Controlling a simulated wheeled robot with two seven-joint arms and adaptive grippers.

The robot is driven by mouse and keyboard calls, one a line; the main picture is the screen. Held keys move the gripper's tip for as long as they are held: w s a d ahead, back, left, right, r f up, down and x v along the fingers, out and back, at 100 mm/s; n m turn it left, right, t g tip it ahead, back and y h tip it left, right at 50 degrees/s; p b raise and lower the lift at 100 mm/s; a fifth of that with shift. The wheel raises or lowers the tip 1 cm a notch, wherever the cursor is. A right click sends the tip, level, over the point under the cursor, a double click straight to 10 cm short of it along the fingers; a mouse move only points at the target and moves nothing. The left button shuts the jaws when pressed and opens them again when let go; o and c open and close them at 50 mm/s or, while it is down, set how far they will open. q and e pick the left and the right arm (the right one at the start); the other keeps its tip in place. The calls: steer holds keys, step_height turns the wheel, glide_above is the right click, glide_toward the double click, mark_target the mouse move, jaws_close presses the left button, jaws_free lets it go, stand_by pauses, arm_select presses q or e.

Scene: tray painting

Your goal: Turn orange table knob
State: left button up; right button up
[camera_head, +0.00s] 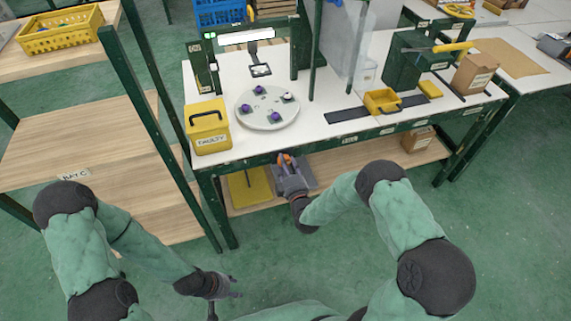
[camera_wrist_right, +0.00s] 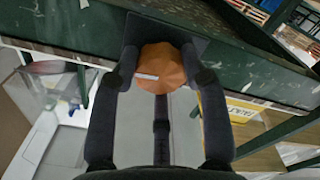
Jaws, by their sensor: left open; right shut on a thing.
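The orange knob (camera_wrist_right: 160,67) is on the front edge of the workbench, mounted on a dark plate, with a small white mark on its face. My right gripper (camera_wrist_right: 160,75) has its fingers on both sides of the knob and is shut on it. In the head view the right gripper (camera_head: 286,164) is at the bench's front edge and mostly hides the orange knob (camera_head: 282,158). My left gripper (camera_head: 229,290) is open and empty, low over the green floor, well away from the bench.
A round grey turntable (camera_head: 267,112) with several purple-topped pieces sits on the white bench above the knob. A yellow FAULTY bin (camera_head: 208,126) stands at the left corner. A yellow tray (camera_head: 382,101) lies to the right. A wooden shelf (camera_head: 345,165) runs below.

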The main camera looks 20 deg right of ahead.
steer(key=shift+f+n, duration=0.15)
steer(key=shift+n, duration=17.35)
steer(key=shift+s, duration=0.1)
steer(key=o, duration=1.2)
steer(key=shift+c, duration=0.2)
